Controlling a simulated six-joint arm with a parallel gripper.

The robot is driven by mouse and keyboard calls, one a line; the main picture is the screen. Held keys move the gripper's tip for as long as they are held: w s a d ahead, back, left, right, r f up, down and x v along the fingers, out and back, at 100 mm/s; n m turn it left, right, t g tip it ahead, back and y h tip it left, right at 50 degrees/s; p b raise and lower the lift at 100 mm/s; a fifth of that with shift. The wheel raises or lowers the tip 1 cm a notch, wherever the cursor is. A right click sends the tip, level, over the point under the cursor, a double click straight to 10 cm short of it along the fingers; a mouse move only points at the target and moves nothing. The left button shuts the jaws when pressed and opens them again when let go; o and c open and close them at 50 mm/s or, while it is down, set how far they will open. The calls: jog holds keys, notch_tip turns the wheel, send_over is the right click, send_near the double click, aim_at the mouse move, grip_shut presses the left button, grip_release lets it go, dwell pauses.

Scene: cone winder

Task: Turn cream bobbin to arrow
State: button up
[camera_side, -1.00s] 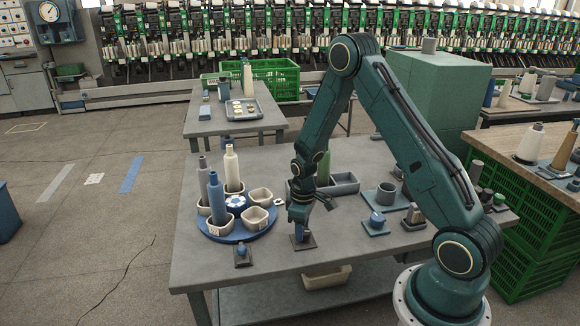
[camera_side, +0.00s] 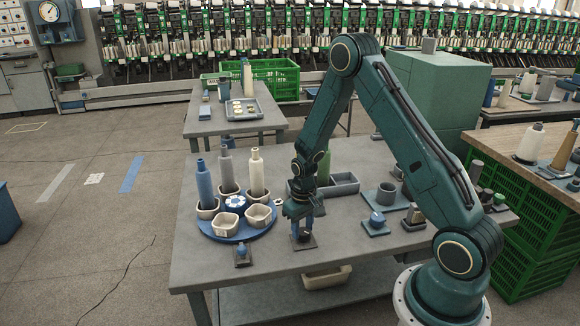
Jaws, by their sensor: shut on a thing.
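The cream bobbin (camera_side: 257,175) stands upright in a cup on the right back part of the blue turntable (camera_side: 232,238). The blue bobbin (camera_side: 204,184) stands at the left and the grey bobbin (camera_side: 227,167) at the back. A small pale marker (camera_side: 279,202), perhaps the arrow, lies just off the turntable's right edge, to the right of the cream bobbin and apart from it. My gripper (camera_side: 302,228) points down, shut on a small knob on a dark square base (camera_side: 305,242) right of the turntable. The fingers mostly hide the knob.
Two empty cream cups (camera_side: 225,225) sit at the turntable's front. A blue ball on a dark base (camera_side: 241,253) stands in front. A grey tray (camera_side: 342,183) with a green bobbin (camera_side: 323,168) is behind my gripper. A blue knob block (camera_side: 377,222) is at the right.

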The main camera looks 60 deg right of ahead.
aim_at(302, 230)
jog(key=shift+m, duration=0.5)
jog(key=o, duration=1)
notch_tip(302, 230, up, 14)
dwell(0.5)
jog(key=shift+f, duration=0.1)
